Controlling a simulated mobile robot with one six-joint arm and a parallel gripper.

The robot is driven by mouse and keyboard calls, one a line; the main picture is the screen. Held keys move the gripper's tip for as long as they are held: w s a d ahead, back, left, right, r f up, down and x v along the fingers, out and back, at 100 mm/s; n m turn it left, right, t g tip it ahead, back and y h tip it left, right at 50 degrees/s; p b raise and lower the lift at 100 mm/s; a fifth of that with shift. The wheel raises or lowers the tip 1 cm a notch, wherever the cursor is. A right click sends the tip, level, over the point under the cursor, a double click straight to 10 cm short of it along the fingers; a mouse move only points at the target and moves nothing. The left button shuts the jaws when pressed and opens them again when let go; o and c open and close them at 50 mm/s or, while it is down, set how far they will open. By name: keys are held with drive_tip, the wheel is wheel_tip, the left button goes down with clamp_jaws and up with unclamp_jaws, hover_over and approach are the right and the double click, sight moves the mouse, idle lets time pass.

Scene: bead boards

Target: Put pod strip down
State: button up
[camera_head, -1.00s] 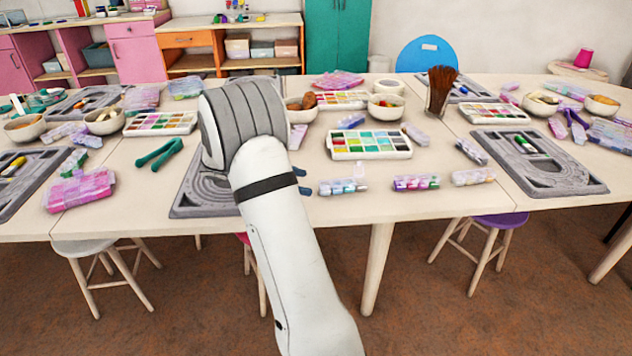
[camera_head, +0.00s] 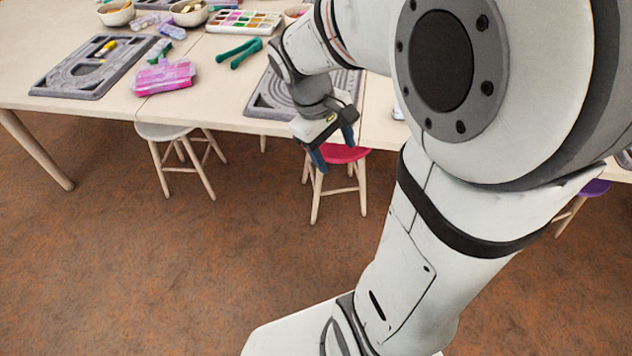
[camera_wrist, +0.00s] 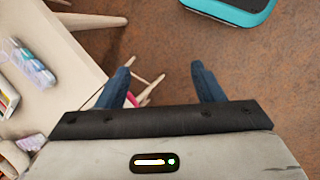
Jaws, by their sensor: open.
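My gripper (camera_head: 334,148) hangs beyond the table's front edge, above a pink stool, with its blue fingers pointing down. In the wrist view the gripper (camera_wrist: 160,72) has its fingers wide apart, and only floor and stool parts show between them. A strip of small pods (camera_wrist: 32,64) with pale blue and lilac colours lies on the table at the left of the wrist view, apart from the fingers. In the head view small strips (camera_head: 171,30) lie near the bowls at the back left; I cannot tell whether any is the task's strip.
The table (camera_head: 215,90) holds a grey bead board (camera_head: 62,82), a pink case (camera_head: 165,78), green tongs (camera_head: 240,52) and a paint-coloured tray (camera_head: 243,21). A second grey board (camera_head: 265,98) is partly behind my arm. The pink stool (camera_head: 343,154) stands below the gripper.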

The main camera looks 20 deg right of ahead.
drive_tip(key=s+a+m+t+y, duration=0.3)
drive_tip(key=s+a+m, duration=0.1)
drive_tip(key=s+a, duration=0.2)
drive_tip(key=shift+s+a+f, duration=0.3)
drive_tip(key=shift+s+f, duration=0.05)
